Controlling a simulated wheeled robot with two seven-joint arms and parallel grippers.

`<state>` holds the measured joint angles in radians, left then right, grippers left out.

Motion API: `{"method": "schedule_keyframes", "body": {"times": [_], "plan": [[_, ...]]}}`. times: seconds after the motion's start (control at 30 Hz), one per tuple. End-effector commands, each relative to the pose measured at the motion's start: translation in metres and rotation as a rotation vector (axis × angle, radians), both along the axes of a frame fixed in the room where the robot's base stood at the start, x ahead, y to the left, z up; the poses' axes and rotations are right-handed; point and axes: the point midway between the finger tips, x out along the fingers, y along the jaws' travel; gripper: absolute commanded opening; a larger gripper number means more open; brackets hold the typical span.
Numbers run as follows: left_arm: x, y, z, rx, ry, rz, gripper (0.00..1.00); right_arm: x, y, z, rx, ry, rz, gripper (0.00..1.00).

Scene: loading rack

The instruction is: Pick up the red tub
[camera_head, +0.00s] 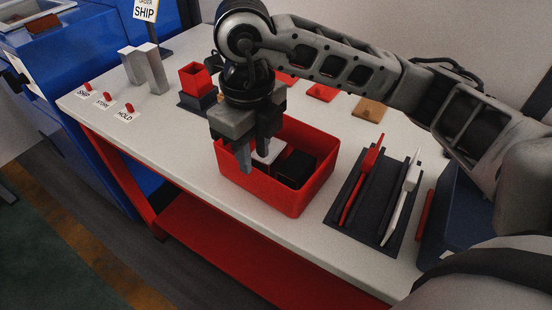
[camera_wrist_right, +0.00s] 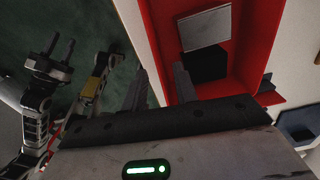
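The red tub (camera_head: 308,200) is an open rectangular bin on the white table; a white block (camera_head: 268,151) and a black block (camera_head: 295,168) lie in it. My right gripper (camera_head: 254,156) points down at the tub's left end. In the right wrist view its fingers (camera_wrist_right: 160,88) are apart, one on each side of the tub's near wall (camera_wrist_right: 163,45), one outside and one inside; contact cannot be told. My left gripper (camera_wrist_right: 62,46) shows only in the right wrist view, away from the table over the floor, fingers apart and empty.
A dark tray (camera_head: 372,202) with a red and a white tool lies right of the tub, near a blue bin (camera_head: 455,215). A small red box (camera_head: 195,78) on a dark base and grey blocks (camera_head: 144,68) stand behind left.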

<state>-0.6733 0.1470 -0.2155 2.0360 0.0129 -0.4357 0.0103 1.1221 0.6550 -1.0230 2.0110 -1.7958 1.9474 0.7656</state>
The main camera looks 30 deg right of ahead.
Motion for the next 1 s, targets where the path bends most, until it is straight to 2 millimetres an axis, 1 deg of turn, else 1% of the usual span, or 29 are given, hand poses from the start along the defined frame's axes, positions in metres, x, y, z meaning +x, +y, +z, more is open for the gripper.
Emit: {"method": "schedule_keyframes", "body": {"times": [0.03,0.1,0.27,0.37,0.47,0.6,0.7,0.9,0.93,0.97,1.0], "plan": [[0.001,0.000,0.002,0.000,-0.003,0.000,0.36,-0.001,0.000,-0.008,0.000,0.004,-0.001,0.29],[0.002,0.000,0.003,0.000,-0.007,0.000,0.36,0.000,0.000,-0.017,0.001,0.003,-0.001,0.29],[0.006,0.000,0.006,0.000,-0.019,0.000,0.36,0.000,0.000,-0.026,0.000,0.001,0.001,0.29],[0.007,0.000,0.011,0.000,-0.023,0.000,0.36,0.000,0.002,-0.035,0.000,0.004,0.000,0.29],[0.008,0.001,0.014,0.004,-0.023,0.001,0.36,0.001,0.004,-0.051,-0.001,0.006,0.000,0.29],[0.007,0.003,0.011,0.009,-0.015,0.002,0.36,0.001,0.005,-0.070,0.000,0.003,-0.001,0.29],[0.007,0.003,0.010,0.010,-0.015,0.003,0.36,0.002,0.005,-0.076,0.000,0.001,0.000,0.29],[0.007,0.003,0.010,0.008,-0.015,0.004,0.36,0.002,0.005,-0.077,0.000,-0.001,0.000,0.29],[0.007,0.003,0.010,0.007,-0.015,0.005,0.36,0.002,0.005,-0.077,0.000,-0.001,0.000,0.26],[0.007,0.003,0.010,0.007,-0.015,0.006,0.36,0.002,0.005,-0.077,0.000,-0.001,0.000,0.18],[0.007,0.003,0.010,0.007,-0.015,0.006,0.36,0.002,0.005,-0.077,0.000,-0.001,0.000,0.07]]}}
